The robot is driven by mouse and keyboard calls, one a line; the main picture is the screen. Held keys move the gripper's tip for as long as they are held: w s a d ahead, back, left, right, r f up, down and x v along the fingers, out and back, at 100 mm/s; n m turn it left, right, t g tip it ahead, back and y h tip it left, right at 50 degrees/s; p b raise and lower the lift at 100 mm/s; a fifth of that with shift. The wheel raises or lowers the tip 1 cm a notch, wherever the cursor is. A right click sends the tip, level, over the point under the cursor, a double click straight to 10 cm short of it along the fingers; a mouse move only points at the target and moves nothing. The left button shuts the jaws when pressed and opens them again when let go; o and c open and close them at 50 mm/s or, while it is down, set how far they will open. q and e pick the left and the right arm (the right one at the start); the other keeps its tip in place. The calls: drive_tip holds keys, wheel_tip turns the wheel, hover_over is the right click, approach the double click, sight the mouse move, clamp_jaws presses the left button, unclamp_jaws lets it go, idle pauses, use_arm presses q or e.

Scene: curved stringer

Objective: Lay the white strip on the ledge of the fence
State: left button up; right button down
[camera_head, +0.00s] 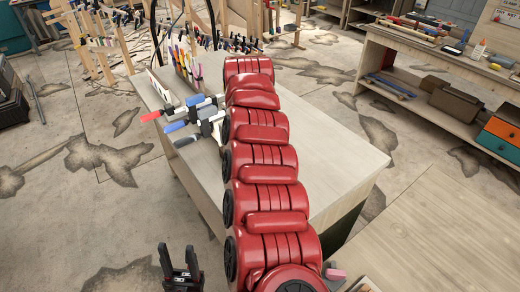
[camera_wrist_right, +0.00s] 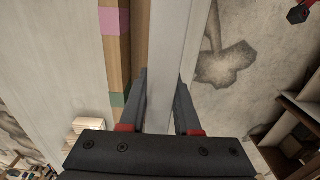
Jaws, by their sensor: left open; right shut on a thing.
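The white strip (camera_wrist_right: 168,50) runs lengthwise through the right wrist view. My right gripper (camera_wrist_right: 163,85) is shut on it, one dark finger on each side. Right beside the strip, on its left, is a wooden edge with pink and green patches, which looks like the fence (camera_wrist_right: 118,60). Whether the strip touches the ledge cannot be told. In the head view my left gripper (camera_head: 180,268) is open and empty, low at the left, over the floor. The right gripper and the strip are not visible in the head view, where my red arm covers the middle.
A pale workbench (camera_head: 345,150) stands under my arm, with clamps (camera_head: 195,115) at its left edge. A small pink piece (camera_head: 335,273) shows at the bottom. A shelf bench (camera_head: 440,90) with tools and orange and teal drawers is at right. Open floor lies at left.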

drive_tip(key=w+d+f+p, duration=0.3)
drive_tip(key=w+f+p, duration=0.1)
drive_tip(key=p, duration=0.3)
drive_tip(key=shift+w, duration=0.55)
drive_tip(key=shift+f+b, duration=0.3)
drive_tip(key=shift+f, duration=0.35)
drive_tip(key=c, duration=0.6)
unclamp_jaws()
